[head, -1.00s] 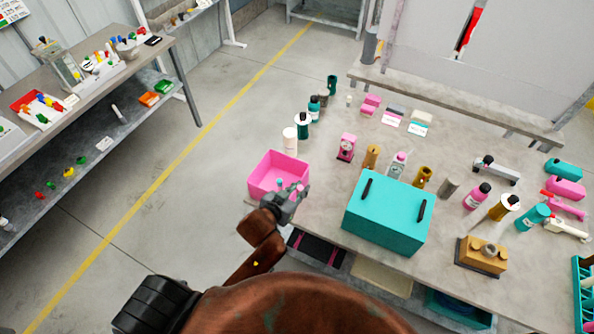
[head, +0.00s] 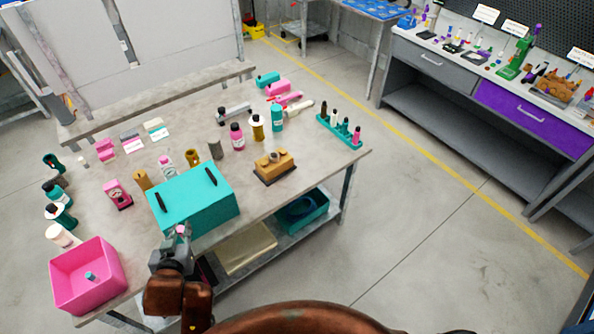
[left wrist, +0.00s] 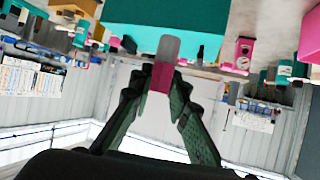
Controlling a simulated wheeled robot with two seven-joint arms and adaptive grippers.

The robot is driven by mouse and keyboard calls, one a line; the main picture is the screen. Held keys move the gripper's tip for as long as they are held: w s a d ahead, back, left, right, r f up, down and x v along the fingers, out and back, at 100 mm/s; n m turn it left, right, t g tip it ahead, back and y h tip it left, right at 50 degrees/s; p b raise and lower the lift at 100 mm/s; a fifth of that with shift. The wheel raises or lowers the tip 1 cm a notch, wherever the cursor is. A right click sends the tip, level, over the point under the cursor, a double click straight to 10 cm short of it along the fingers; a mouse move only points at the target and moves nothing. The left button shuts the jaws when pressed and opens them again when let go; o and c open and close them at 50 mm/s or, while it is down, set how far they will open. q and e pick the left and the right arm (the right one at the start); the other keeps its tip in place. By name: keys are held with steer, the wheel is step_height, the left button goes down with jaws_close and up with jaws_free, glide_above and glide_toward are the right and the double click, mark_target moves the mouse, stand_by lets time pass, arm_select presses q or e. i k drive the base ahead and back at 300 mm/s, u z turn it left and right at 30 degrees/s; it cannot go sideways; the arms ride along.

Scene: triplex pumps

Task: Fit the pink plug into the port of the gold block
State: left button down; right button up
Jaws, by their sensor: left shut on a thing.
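The gold block (head: 280,168) sits on a dark base on the table, with a round raised part on top; I cannot make out its port. My left gripper (head: 176,241) is in front of the teal box, near the table's front edge. It is shut on the pink plug (head: 181,230), which also shows in the left wrist view (left wrist: 161,77) between the fingertips (left wrist: 160,86), with a grey end pointing away from the gripper. The gold block is to the right of and beyond this gripper. My right gripper is not in view.
A teal box (head: 195,205) with two dark handles stands between my left gripper and the table's middle. A pink bin (head: 88,295) at the left holds a small teal piece. A teal rack (head: 335,134) stands at the right. Several bottles stand behind the box.

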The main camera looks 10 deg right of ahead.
mark_target(272, 167)
steer(key=z, duration=1.05)
steer(key=i, duration=1.1)
steer(key=u, duration=0.65)
